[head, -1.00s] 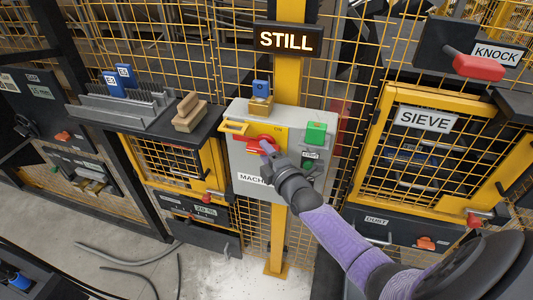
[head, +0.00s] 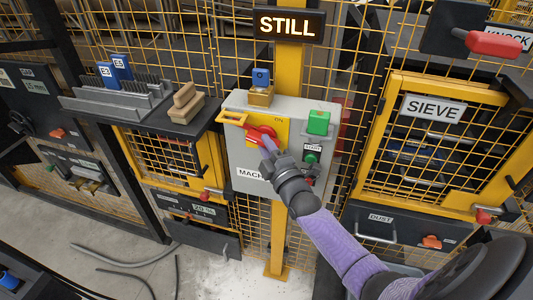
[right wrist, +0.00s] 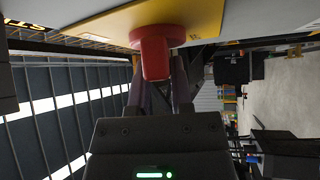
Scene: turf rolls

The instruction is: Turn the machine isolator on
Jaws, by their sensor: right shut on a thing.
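The machine isolator is a red rotary handle (head: 255,134) on a yellow plate (head: 282,142), on the front of a grey box marked MACH... (head: 242,178). My right gripper (head: 267,145) is at the handle, coming from the lower right. In the right wrist view the red grip (right wrist: 155,55) stands out from the yellow plate (right wrist: 200,20), between the two fingers of the gripper (right wrist: 158,88), which is shut on it. The fingers partly hide the handle in the head view. A lit sign above reads STILL (head: 289,25). My left gripper is not in view.
A green block (head: 319,122) and a green button (head: 311,158) are right of the isolator. A padlock-like blue and brass piece (head: 260,95) stands on the box. A yellow hasp (head: 232,117) is at its left. The SIEVE door (head: 432,108) and red KNOCK lever (head: 493,43) are further right.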

